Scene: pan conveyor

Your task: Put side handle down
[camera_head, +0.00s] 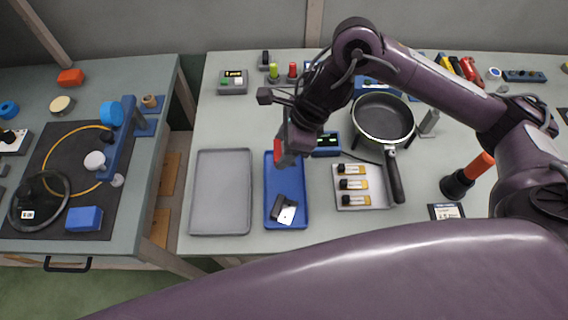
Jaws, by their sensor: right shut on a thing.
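My right gripper (288,155) hangs over the far part of the blue tray (270,178), pointing down. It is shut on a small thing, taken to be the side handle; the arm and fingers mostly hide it. A small red patch shows at the left of the fingers. A dark piece with a white face (286,211) lies in the near end of the blue tray, apart from the gripper. A black pan (382,118) with a long handle stands to the right of the gripper. My left gripper is not in view.
An empty grey tray (220,190) lies left of the blue tray. A light tray (365,200) with several yellow-and-black pieces lies to the right. An orange-handled tool (480,167) stands farther right. The left table carries a glass lid (40,200) and a blue block (84,218).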

